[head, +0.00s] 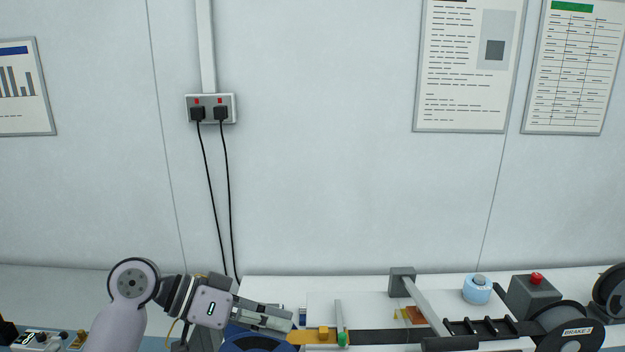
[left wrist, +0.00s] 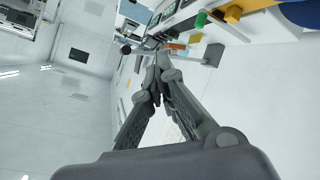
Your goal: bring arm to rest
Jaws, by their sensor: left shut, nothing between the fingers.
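My left arm comes in from the lower left in the head view. Its gripper (head: 284,318) points right, over the left part of the test handler, near a blue reel (head: 252,341) and a yellow block (head: 322,335). In the left wrist view the two dark fingers of my left gripper (left wrist: 157,62) meet at their tips, with nothing between them. My right gripper is not in view.
The white handler bench (head: 270,285) carries a green-tipped post (head: 342,338), a grey arm (head: 425,305), a dark reel (head: 572,328), a red button box (head: 534,296) and a blue-white container (head: 477,290). Two cables (head: 212,180) hang from a wall socket behind my left arm.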

